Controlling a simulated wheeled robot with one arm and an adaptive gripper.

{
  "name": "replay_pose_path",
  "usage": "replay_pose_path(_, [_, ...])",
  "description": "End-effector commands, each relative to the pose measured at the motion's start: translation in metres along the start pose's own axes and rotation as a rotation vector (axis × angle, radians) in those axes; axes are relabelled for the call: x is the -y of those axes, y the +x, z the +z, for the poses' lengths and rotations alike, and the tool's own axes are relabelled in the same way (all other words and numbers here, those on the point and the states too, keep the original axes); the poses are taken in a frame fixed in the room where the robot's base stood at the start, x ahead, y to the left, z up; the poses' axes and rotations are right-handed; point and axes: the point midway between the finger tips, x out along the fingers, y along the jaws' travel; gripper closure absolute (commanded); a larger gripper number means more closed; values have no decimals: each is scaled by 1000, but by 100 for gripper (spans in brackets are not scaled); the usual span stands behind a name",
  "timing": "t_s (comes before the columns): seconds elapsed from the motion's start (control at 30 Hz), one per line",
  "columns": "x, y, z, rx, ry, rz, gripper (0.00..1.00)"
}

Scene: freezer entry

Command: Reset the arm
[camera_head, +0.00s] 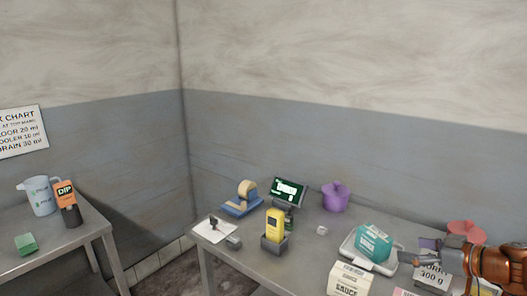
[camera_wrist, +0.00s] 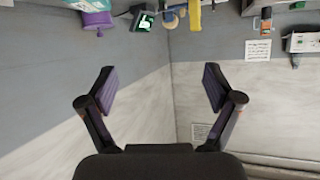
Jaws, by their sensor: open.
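My gripper (camera_wrist: 160,90) is open and empty in the wrist view, its two purple-padded fingers spread wide with only wall between them. In the head view my gripper (camera_head: 418,250) is at the lower right, at the end of my orange-brown arm, above the right end of the table (camera_head: 215,270). It partly covers a white carton with dark lettering (camera_head: 436,276). I cannot tell the exact gap between fingers and carton.
A teal carton (camera_head: 374,243) sits on a white tray (camera_head: 347,246), with a sauce carton (camera_head: 349,279) in front. Farther left are a purple pot (camera_head: 336,197), green-screen display (camera_head: 288,191), yellow device (camera_head: 274,226) and tape dispenser (camera_head: 242,203). A left table holds a jug (camera_head: 40,196).

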Motion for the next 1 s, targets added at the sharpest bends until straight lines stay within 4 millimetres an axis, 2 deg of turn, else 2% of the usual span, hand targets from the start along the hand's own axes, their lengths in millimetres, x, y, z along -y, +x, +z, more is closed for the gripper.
replay_pose_path(0.17, [46, 23, -2, 75, 25, -97, 10])
replay_pose_path(0.27, [82, 36, 1, 142, 47, -161, 10])
replay_pose_path(0.37, [129, 50, 10, 249, 79, -235, 10])
replay_pose_path(0.4, [151, 53, 16, 306, 93, -265, 10])
replay_pose_path(0.53, [219, 54, 45, 516, 148, -318, 10])
replay_pose_path(0.63, [260, 44, 73, 685, 193, -311, 10])
replay_pose_path(0.8, [305, 11, 122, 948, 260, -199, 10])
replay_pose_path(0.9, [318, -14, 150, 1076, 300, -81, 10])
replay_pose_path(1.0, [322, -39, 172, 1169, 338, 54, 10])
